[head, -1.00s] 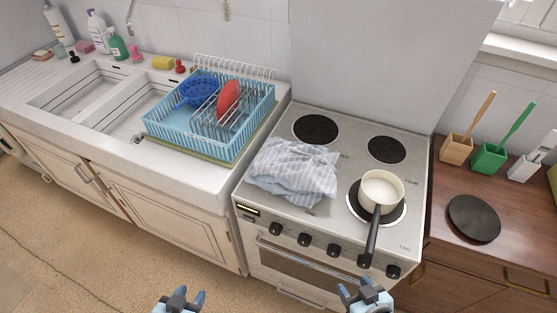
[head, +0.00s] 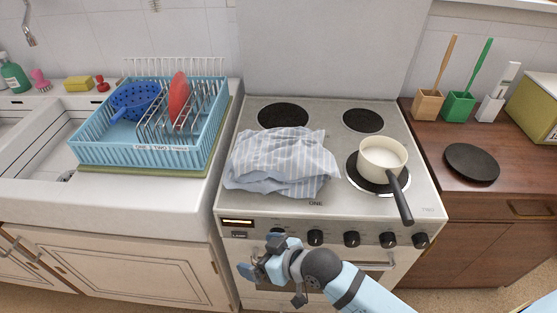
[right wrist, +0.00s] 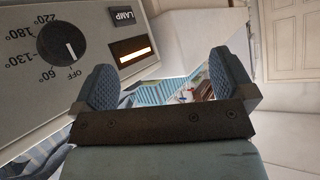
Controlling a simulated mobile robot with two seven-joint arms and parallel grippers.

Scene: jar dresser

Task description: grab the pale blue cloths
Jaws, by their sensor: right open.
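The pale blue cloths (head: 282,160), striped with white, lie crumpled in a heap on the front left of the stove top (head: 325,212). My right gripper (head: 254,268) is in front of the stove, below the cloths and near the left end of the knob panel. It is apart from the cloths. In the right wrist view its two blue padded fingers (right wrist: 162,82) are spread with nothing between them. A strip of striped cloth (right wrist: 40,150) shows at that view's lower left. My left gripper is out of view.
A cream saucepan (head: 382,155) stands on the front right burner, its black handle over the front edge. A blue dish rack (head: 150,155) with a red plate (head: 178,98) stands left of the stove. A black disc (head: 472,163) lies on the brown counter at right.

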